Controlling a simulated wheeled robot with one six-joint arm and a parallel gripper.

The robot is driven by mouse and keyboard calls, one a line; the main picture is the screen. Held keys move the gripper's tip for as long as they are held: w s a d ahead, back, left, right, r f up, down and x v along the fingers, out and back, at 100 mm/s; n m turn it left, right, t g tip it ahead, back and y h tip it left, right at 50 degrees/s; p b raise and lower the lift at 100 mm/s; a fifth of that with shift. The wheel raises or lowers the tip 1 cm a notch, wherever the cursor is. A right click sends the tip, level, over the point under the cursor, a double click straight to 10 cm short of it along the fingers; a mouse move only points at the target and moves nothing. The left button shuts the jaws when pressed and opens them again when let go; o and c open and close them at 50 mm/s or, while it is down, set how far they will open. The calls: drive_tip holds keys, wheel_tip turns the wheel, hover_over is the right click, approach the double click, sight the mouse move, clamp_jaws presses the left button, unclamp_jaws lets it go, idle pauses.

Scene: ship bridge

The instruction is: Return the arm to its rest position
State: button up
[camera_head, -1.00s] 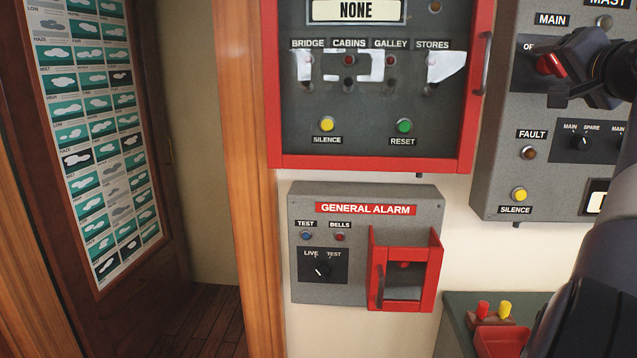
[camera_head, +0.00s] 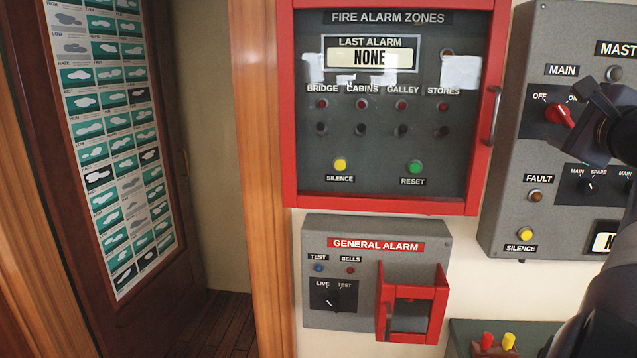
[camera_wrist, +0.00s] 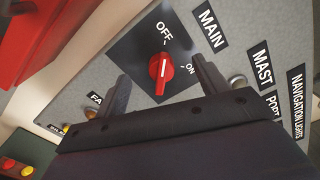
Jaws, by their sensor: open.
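My gripper (camera_head: 582,118) is at the right of the head view, in front of the grey navigation lights panel (camera_head: 510,150). Its jaws are open and empty. The red MAIN knob (camera_head: 560,115) shows just left of the jaws. In the wrist view my gripper (camera_wrist: 163,78) has its two dark fingers apart, with the red knob (camera_wrist: 161,67) showing between them and apparently beyond the fingertips. My dark arm rises from the lower right of the head view and hides part of the panel.
A red-framed fire alarm cabinet (camera_head: 288,120) with a handle is left of the panel. The general alarm box (camera_head: 315,230) with a projecting red guard (camera_head: 440,290) is below it. A green box (camera_head: 460,335) with red and yellow knobs is at bottom right. A cloud chart (camera_head: 110,150) hangs left.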

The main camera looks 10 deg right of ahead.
drive_tip(key=m+p, duration=0.2)
drive_tip(key=m, duration=0.1)
drive_tip(key=m+p, duration=0.1)
drive_tip(key=shift+r, duration=0.25)
drive_tip(key=shift+f+m, duration=0.1)
drive_tip(key=shift+m, duration=0.3)
